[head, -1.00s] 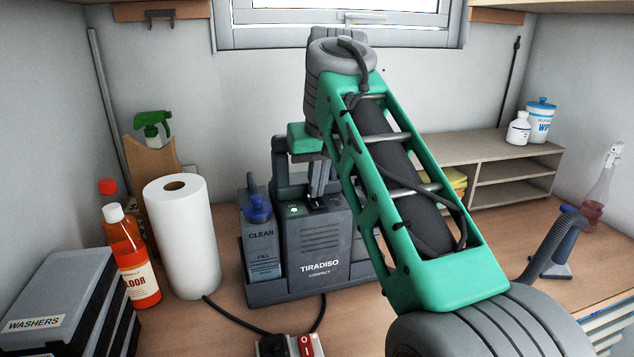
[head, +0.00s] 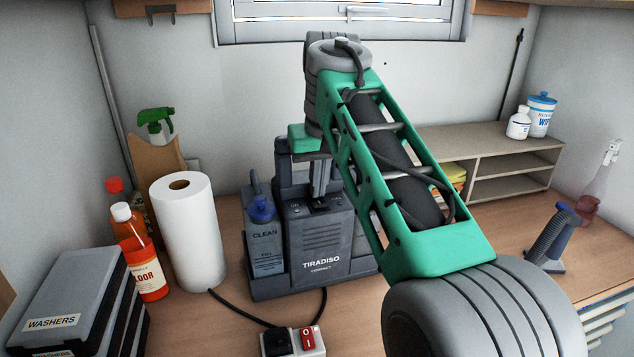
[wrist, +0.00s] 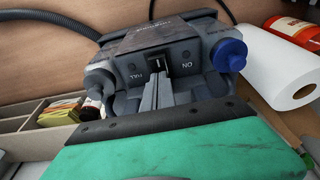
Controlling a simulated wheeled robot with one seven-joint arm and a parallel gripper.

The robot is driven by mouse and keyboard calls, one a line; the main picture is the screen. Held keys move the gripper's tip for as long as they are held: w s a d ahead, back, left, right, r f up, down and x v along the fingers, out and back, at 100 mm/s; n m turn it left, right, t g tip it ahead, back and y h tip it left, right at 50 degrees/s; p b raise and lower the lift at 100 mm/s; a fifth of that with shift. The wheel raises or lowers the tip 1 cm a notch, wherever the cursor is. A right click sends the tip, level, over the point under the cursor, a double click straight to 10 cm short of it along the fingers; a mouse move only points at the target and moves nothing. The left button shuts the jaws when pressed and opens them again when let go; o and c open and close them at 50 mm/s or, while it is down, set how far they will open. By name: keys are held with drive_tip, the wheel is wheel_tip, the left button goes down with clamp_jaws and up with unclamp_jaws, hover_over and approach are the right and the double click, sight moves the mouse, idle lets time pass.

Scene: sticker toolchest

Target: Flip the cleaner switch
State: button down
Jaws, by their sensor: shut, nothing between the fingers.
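The dark grey TIRADISO cleaner (head: 318,240) stands upright on the bench in the head view. Its top panel (wrist: 190,48) in the wrist view has a small black switch (wrist: 158,64) between the labels ON and FULL. No light glows on the panel. My gripper (wrist: 157,88) is shut and empty, its fingers together and pointing at the switch. In the head view my gripper (head: 319,195) comes down over the panel. The fingertips are at or very near the switch; I cannot tell if they touch it. They hide part of it.
A paper roll (head: 187,230), red bottles (head: 146,272) and WASHERS cases (head: 70,300) stand further left. A power strip with a red switch (head: 307,339) lies in front. A shelf (head: 515,165) is at back right.

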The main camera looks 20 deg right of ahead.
drive_tip(key=shift+s+f, duration=0.45)
drive_tip(key=shift+f, duration=0.3)
drive_tip(key=w+p+v, duration=0.1)
drive_tip(key=p+v, duration=0.2)
drive_tip(key=v, duration=0.4)
drive_tip(key=w+r+p+v, duration=0.1)
drive_tip(key=p+v, duration=0.3)
drive_tip(key=v, duration=0.4)
drive_tip(key=shift+w, duration=1.1)
